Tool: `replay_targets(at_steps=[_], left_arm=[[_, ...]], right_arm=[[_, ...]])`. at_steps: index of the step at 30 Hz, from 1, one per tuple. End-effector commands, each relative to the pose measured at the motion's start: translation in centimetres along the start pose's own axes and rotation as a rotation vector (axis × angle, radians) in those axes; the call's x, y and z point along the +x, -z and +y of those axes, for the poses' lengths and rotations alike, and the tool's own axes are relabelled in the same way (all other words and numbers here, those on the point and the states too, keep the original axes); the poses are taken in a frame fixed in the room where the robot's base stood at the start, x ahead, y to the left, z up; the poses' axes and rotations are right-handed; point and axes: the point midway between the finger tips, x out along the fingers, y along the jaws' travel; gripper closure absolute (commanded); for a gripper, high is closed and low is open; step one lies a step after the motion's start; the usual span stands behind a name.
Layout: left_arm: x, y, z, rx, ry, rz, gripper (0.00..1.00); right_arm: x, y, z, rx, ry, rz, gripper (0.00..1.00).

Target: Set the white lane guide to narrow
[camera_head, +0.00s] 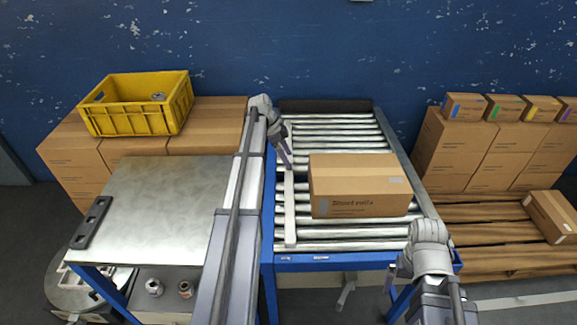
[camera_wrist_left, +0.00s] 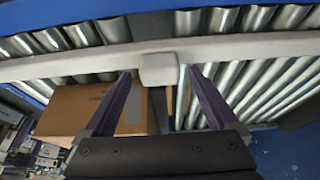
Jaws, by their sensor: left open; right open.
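The white lane guide (camera_head: 290,205) is a long pale bar lying lengthwise along the left side of the roller conveyor. In the left wrist view the guide (camera_wrist_left: 245,47) crosses the upper part of the picture, with a pale block (camera_wrist_left: 158,70) on it. My left gripper (camera_head: 285,152) is over the guide's far half; in its wrist view its open fingers (camera_wrist_left: 160,78) stand on either side of the block. Contact cannot be told. My right gripper (camera_head: 367,287) is open and empty at the conveyor's near end, well away from the guide.
A brown carton (camera_head: 360,182) sits on the rollers right of the guide. A metal table (camera_head: 150,210) stands left of the conveyor. A yellow crate (camera_head: 135,118) rests on cartons behind it. Stacked boxes (camera_head: 465,150) and a pallet (camera_head: 480,235) are at the right.

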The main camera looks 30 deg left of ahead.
Motion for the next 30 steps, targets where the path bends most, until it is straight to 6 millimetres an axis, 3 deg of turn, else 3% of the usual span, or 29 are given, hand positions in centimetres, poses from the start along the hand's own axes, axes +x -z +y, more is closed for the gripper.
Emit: replay_targets(at_steps=[3, 13, 30], left_arm=[[1.38, -0.13, -0.01, 0.0, 0.0, 0.0, 0.07], [1.43, 0.0, 0.0, -0.001, 0.0, 0.0, 0.09], [1.43, -0.01, 0.0, -0.001, 0.0, 0.0, 0.73]], right_arm=[[1.31, 0.08, -0.13, 0.0, 0.0, 0.0, 0.0], [1.31, 0.08, -0.13, 0.0, 0.0, 0.0, 0.0], [1.31, 0.08, -0.13, 0.0, 0.0, 0.0, 0.0]])
